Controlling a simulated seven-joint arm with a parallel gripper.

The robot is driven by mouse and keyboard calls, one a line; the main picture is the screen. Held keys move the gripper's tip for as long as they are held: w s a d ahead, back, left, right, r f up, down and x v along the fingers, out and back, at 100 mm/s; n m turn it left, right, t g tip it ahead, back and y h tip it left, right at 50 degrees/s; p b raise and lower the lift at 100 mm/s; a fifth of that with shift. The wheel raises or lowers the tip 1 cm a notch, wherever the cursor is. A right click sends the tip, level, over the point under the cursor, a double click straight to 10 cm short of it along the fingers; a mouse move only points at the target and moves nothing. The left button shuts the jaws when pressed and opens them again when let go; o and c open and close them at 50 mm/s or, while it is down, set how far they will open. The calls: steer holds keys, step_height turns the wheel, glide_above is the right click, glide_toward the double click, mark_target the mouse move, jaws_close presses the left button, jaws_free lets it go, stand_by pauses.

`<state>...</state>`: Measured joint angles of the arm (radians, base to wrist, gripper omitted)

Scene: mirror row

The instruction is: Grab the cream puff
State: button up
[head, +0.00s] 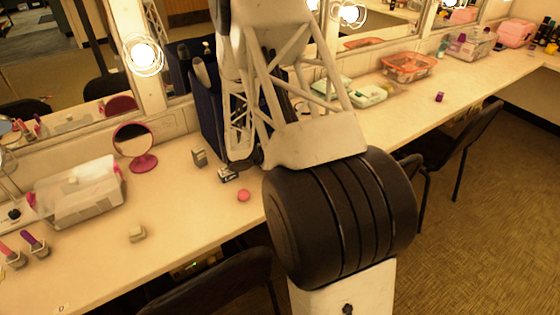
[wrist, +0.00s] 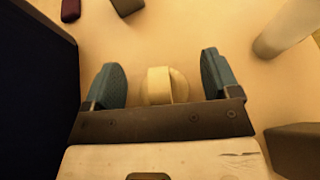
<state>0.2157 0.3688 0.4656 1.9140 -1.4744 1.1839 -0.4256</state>
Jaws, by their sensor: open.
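The cream puff (wrist: 160,86) is a round, cream-coloured pad with a paler band across it. It lies on the counter in the wrist view, close in tone to the surface. My gripper (wrist: 161,78) is open, with one teal finger on each side of the puff and a visible gap on both sides. The puff's near edge is cut off by the gripper's dark crossbar. Whether the fingertips touch the counter I cannot tell. In the head view my arm hides the puff and most of the gripper.
A dark blue upright holder (wrist: 35,90) stands close on the left in the wrist view. A pale cylinder (wrist: 285,27) is at upper right, a dark block (wrist: 295,150) at lower right. A pink round item (head: 243,195) lies on the counter, with clear room around it.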

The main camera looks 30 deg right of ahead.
steer(key=shift+c, duration=0.5)
steer(key=c, duration=0.9)
steer(key=shift+r, duration=0.15)
steer(key=shift+r, duration=4.85)
